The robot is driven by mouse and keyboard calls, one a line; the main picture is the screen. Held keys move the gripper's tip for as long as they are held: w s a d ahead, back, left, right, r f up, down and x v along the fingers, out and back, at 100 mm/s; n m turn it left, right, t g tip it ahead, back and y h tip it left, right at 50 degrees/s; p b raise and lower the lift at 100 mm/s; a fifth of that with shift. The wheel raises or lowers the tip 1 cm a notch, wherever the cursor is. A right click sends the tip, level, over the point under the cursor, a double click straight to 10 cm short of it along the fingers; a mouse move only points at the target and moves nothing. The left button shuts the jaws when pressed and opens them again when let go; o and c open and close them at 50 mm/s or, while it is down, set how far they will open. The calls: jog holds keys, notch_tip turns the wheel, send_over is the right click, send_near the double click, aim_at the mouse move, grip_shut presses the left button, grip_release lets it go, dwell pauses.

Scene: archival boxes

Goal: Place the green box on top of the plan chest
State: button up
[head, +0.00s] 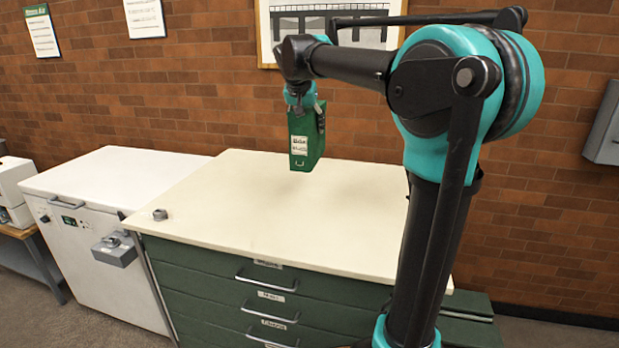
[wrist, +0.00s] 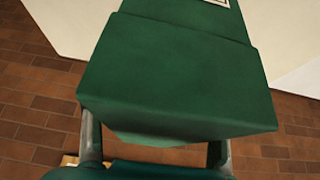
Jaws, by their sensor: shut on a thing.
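The green box (head: 307,137) is upright in the head view, with a white label on its front. It appears to hang above the cream top of the plan chest (head: 240,215), which has green drawers below. My gripper (head: 318,108) is shut on the green box near its upper part. In the wrist view the green box (wrist: 180,80) fills the middle, and the fingers of my gripper (wrist: 155,150) show at its lower left and right. I cannot tell how large the gap under the box is.
A small grey object (head: 160,214) lies at the chest top's left edge. A white cabinet (head: 100,200) stands to the left of the chest. A brick wall with a framed picture (head: 325,25) is behind. Most of the chest top is clear.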

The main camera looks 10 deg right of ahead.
aim_at(302, 149)
notch_tip(302, 149, down, 16)
dwell(0.6)
jog(key=o, duration=1.7)
jog(key=shift+o, duration=0.3)
jog(key=shift+r, duration=0.1)
jog(key=v, duration=1.2)
jog(key=shift+s, duration=0.1)
